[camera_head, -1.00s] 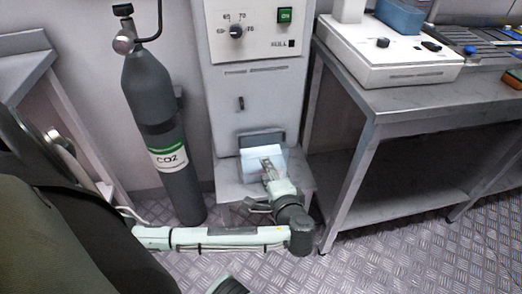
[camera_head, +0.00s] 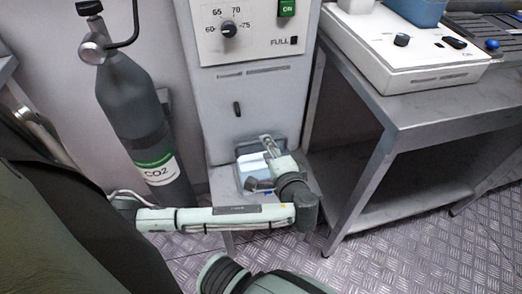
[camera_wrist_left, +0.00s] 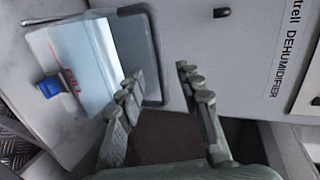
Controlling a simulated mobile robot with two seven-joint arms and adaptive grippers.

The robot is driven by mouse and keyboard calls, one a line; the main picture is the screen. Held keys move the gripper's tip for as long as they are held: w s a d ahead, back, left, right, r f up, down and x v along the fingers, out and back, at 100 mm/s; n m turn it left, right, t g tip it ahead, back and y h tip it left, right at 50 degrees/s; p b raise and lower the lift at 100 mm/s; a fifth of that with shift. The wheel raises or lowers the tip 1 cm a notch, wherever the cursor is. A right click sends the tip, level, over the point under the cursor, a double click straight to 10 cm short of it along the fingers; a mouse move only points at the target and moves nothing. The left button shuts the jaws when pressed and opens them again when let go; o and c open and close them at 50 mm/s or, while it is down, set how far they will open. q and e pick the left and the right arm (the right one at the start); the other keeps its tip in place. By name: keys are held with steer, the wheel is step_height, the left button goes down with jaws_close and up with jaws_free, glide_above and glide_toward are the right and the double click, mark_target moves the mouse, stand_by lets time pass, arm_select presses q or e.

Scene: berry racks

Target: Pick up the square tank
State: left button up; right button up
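The square tank (camera_head: 252,168) is a pale, bluish-white box. It is low at the front of the dehumidifier, on its base shelf. In the left wrist view the tank (camera_wrist_left: 85,55) is at the upper left, with a blue cap (camera_wrist_left: 48,88) and a red mark on its side. My left gripper (camera_head: 267,142) is at the tank's right side in the head view and partly covers it. In the left wrist view the left gripper (camera_wrist_left: 157,76) is open with nothing between its fingers, and the tank is left of them. My right gripper is not in view.
The dehumidifier (camera_head: 262,98) stands against the wall, with a dark grey frame (camera_wrist_left: 152,40) beside the tank. A CO2 cylinder (camera_head: 133,110) stands to the left. A metal table (camera_head: 400,125) with a white instrument (camera_head: 415,65) stands close on the right. Some floor (camera_head: 420,250) is clear.

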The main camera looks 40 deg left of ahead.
arm_select(q)
steer(key=x, duration=0.5)
steer(key=shift+a+f, duration=0.1)
steer(key=shift+a, duration=0.25)
jaws_close()
stand_by(0.3)
